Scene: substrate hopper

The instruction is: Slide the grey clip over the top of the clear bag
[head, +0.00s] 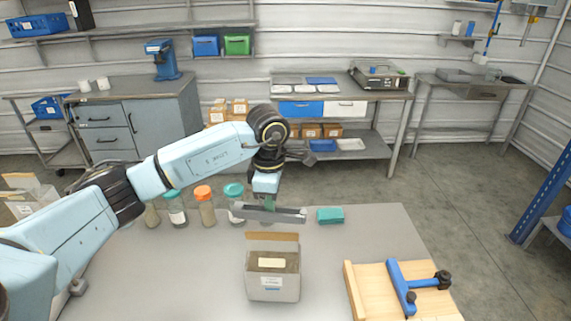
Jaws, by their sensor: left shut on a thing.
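The clear bag (285,284) stands upright on the grey table, with a pale label on its front and brown material inside. Its brownish top edge (272,238) stands up at the back. My left gripper (268,204) is shut on the grey clip (288,216), a long bar held roughly level. In the picture the clip sits just above the bag's top edge, with a small gap between them. I cannot tell how far apart they are in depth. My right gripper is not in view.
Several jars with orange or teal lids, such as the orange-lidded one (205,208), stand left of the clip. A teal block (330,215) lies to its right. A wooden board (375,292) with a blue clamp (401,287) is at the front right. Bare table (375,232) lies behind the board.

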